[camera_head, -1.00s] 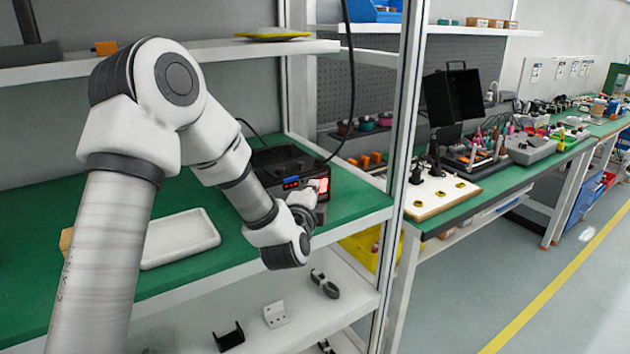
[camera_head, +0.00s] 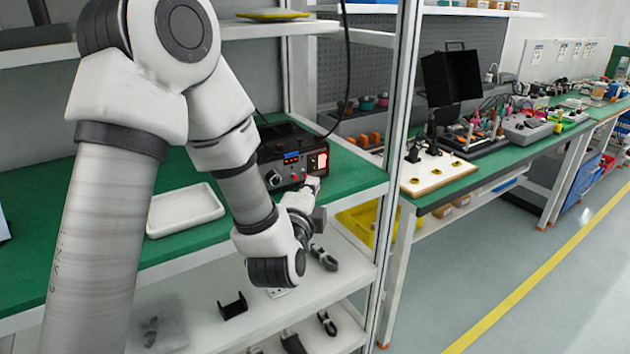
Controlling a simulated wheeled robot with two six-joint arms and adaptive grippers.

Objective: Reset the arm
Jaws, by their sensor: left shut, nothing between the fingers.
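My left arm (camera_head: 115,210) comes in from the left, bends at a high elbow and reaches down to the workbench's front edge. My left gripper (camera_head: 312,184) is small in view at its end, shut and empty. It points toward the black power box (camera_head: 290,158) and shows just below the box's lit red switch (camera_head: 318,162). Whether it touches the box cannot be told. The box stands on the green bench top and shows a blue display and knobs. My right gripper is not in view.
A white tray (camera_head: 186,210) lies on the green bench top (camera_head: 345,172). The lower shelf (camera_head: 190,300) holds a black bracket (camera_head: 232,306) and other small parts. A metal post (camera_head: 398,150) stands to the right. A second bench with tools lies beyond, beside open floor.

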